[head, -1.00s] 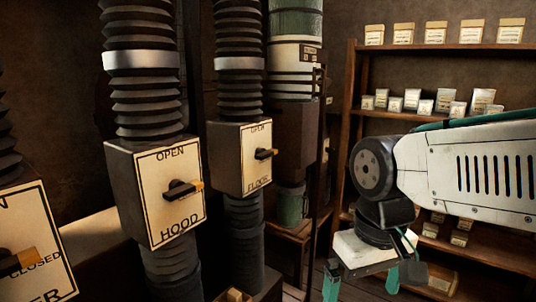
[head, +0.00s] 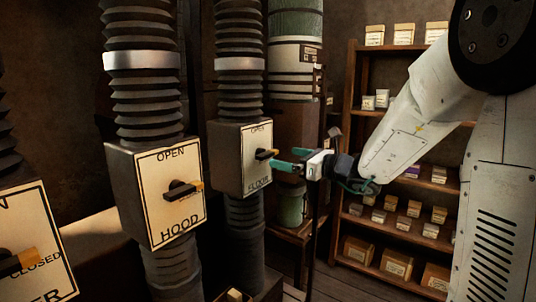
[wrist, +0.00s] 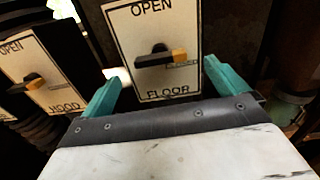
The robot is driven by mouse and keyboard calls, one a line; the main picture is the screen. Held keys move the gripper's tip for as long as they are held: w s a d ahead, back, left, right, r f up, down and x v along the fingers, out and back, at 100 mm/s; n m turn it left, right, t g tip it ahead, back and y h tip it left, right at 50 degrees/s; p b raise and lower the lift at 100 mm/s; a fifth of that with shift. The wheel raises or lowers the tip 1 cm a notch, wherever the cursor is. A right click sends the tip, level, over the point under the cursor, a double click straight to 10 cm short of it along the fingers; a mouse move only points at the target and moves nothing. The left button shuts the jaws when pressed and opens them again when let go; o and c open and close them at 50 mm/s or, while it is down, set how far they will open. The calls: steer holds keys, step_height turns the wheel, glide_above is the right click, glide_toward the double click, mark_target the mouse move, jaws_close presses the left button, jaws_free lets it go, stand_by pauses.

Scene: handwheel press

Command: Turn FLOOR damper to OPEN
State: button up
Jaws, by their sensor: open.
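The FLOOR damper box (head: 230,160) hangs on the middle bellows duct, with a cream plate marked OPEN at the top and FLOOR at the bottom. Its black lever (head: 264,155) has a yellow tip and lies level, pointing right. My gripper (head: 282,160) is open and points at the plate from the right. In the wrist view its teal fingers (wrist: 160,85) stand apart, either side of the plate's lower part, with the lever beyond them. Contact with the lever is not visible.
The HOOD damper box (head: 158,190) stands to the left, its lever also pointing right. A third box (head: 35,245) marked CLOSED is at the far left edge. A wooden shelf (head: 353,130) with small boxes stands behind my arm at right.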

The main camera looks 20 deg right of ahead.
mark_target(271, 154)
steer(key=x, duration=0.7)
steer(key=shift+w+a, duration=0.25)
steer(key=shift+w, duration=0.1)
steer(key=c, duration=1)
